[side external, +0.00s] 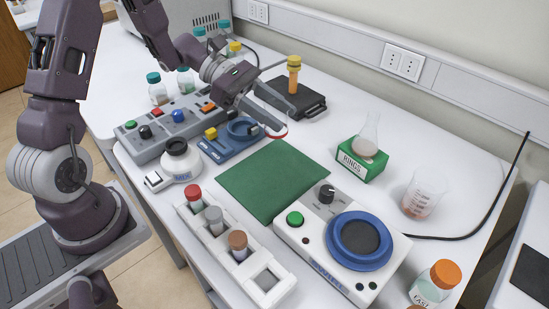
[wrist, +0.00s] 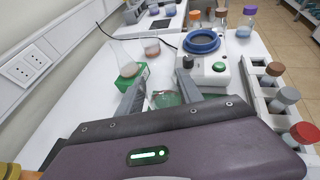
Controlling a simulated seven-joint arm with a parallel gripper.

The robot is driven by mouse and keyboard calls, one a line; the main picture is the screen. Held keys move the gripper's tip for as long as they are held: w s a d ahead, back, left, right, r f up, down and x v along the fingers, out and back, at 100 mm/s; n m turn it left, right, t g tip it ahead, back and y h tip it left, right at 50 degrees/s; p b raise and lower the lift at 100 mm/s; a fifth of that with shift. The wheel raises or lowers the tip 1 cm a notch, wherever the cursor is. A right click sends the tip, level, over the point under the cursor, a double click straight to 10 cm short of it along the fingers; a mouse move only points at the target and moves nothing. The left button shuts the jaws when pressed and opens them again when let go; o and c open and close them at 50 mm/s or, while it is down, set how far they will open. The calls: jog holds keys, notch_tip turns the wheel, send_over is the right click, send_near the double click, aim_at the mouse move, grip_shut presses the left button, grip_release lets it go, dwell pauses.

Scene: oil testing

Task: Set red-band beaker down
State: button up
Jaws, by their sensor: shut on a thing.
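My gripper (side external: 282,117) is shut on a clear glass beaker, the red-band beaker (side external: 275,135), whose red band shows as a thin arc under the fingers. Most of the glass is hard to make out. In the wrist view the beaker (wrist: 166,100) sits between the two finger ends, with green showing through it. It is held by the back edge of a green mat (side external: 268,182); I cannot tell whether its base touches anything. The mat is bare.
A hotplate with a blue ring (side external: 360,240) and a white rack of capped tubes (side external: 262,285) lie in front of the mat. A flask in a green block (side external: 360,170) and another beaker (side external: 424,196) stand right. A black case (side external: 310,108) and blue device (side external: 228,142) lie behind.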

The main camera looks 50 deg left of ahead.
jog(key=shift+n+t, duration=0.4)
jog(key=shift+t, duration=0.1)
jog(key=f, duration=0.3)
jog(key=w+a+f, duration=0.1)
jog(key=f, duration=0.2)
jog(key=w+f, duration=0.1)
jog(key=f, duration=0.3)
jog(key=shift+a, duration=0.4)
jog(key=o, duration=1.4)
jog(key=shift+f, duration=0.1)
